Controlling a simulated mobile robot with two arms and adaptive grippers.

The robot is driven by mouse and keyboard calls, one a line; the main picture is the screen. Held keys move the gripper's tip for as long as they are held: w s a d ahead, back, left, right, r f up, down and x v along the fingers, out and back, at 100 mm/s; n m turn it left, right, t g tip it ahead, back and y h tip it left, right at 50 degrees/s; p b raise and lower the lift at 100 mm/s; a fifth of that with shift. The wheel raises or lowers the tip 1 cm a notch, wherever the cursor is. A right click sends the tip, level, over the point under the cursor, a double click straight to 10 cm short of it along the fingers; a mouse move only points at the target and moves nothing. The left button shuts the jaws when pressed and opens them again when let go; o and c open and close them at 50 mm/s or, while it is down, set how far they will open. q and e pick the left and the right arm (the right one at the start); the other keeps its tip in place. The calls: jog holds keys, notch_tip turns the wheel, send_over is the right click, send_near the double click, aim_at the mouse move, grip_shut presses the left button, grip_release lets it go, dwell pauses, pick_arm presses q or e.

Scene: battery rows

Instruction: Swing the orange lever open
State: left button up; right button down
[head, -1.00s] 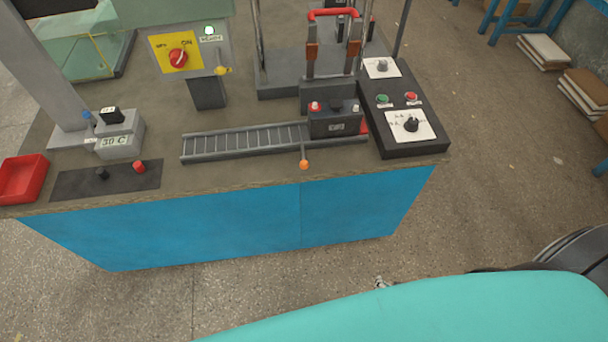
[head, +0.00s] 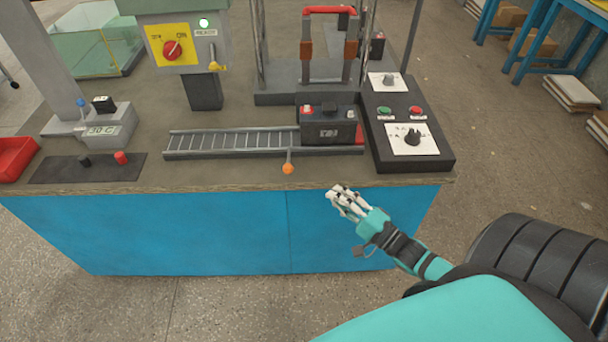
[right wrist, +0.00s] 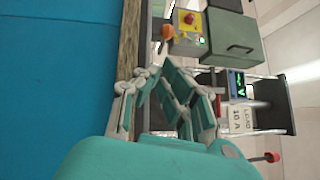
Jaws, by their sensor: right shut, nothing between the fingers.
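The orange lever (head: 288,168) is a short dark stem with an orange ball knob. It sticks out toward the bench's front edge from the near side of the roller track (head: 235,143). The orange knob also shows at the top of the right wrist view (right wrist: 167,32), beyond my fingers. My right gripper (head: 335,192) is in front of the bench, to the right of the lever and nearer to me, apart from it. It is shut and empty; its fingers show in the right wrist view (right wrist: 152,75). My left gripper is out of view.
A dark battery block (head: 328,128) sits on the track's right end. A black control box (head: 408,138) stands right of it, with buttons and a dial. A switch box (head: 187,40) is behind the track.

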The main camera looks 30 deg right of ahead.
aim_at(306, 182)
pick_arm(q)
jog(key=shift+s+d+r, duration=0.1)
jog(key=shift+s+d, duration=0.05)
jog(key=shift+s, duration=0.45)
pick_arm(e)
jog(key=x, duration=1)
jog(key=shift+f, duration=0.1)
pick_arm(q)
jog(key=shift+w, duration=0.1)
pick_arm(e)
jog(key=shift+a, duration=0.1)
